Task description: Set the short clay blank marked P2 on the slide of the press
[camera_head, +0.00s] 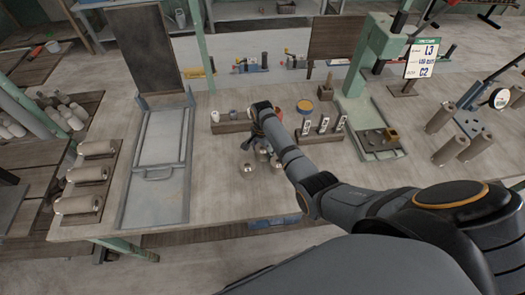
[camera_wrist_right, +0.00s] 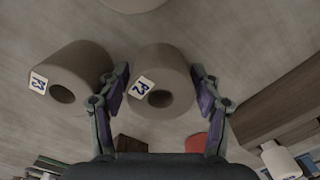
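The short clay blank marked P2 (camera_wrist_right: 160,82) is a grey-brown cylinder with a dark hole and a white tag. In the wrist view it lies between the fingertips of my right gripper (camera_wrist_right: 160,88), which are spread wide; I cannot tell whether they touch it. In the head view my right gripper (camera_head: 262,138) is over a small group of short blanks (camera_head: 247,169), partly hiding them. A blank marked P3 (camera_wrist_right: 72,80) is just left of P2. A green press (camera_head: 372,55) stands at the back right; which part is its slide is unclear. My left gripper is out of view.
A grey framed panel with a handle (camera_head: 158,173) lies on the left of the table. Tall blanks lie on a dark board (camera_head: 88,176) at far left. A wooden rack with white tags (camera_head: 320,130) is close right of my gripper. A sign (camera_head: 420,58) stands at right.

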